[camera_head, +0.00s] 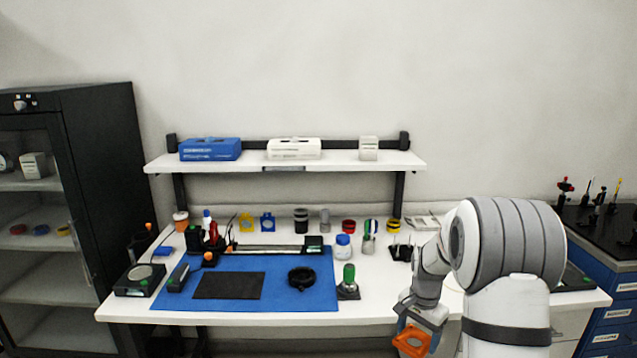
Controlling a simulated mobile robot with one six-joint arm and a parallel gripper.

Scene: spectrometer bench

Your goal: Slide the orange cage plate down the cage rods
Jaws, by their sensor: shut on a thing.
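The orange cage plate (411,341) is at the lower right of the head view, in front of the white bench's front edge. It is a tilted orange piece with a dark opening. My gripper (420,322) points down and is shut on it; the fingertips are small and partly hidden by the plate. I cannot clearly pick out the cage rods in this view. The plate is apart from everything on the bench.
A shelf (240,163) overhangs the back.

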